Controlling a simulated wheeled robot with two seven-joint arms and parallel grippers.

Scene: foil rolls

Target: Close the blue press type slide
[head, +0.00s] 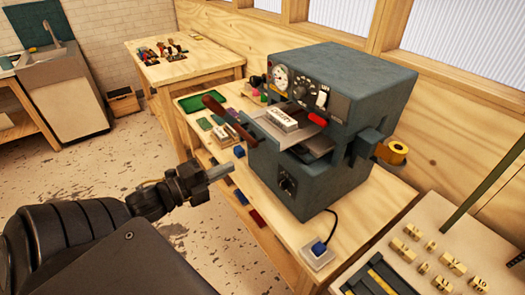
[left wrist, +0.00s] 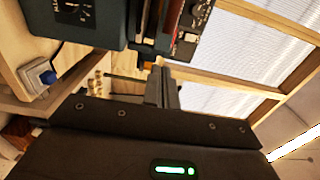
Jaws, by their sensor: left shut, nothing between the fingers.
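A dark red handle (head: 228,118) is at the slide's outer end. My left gripper (head: 222,171) is shut and empty, below and left of the slide, apart from the press. In the left wrist view the shut fingers (left wrist: 160,85) point up toward the press body (left wrist: 95,22). My right gripper is not in view.
A table with wooden letters (head: 430,245) is at right. Open floor is left.

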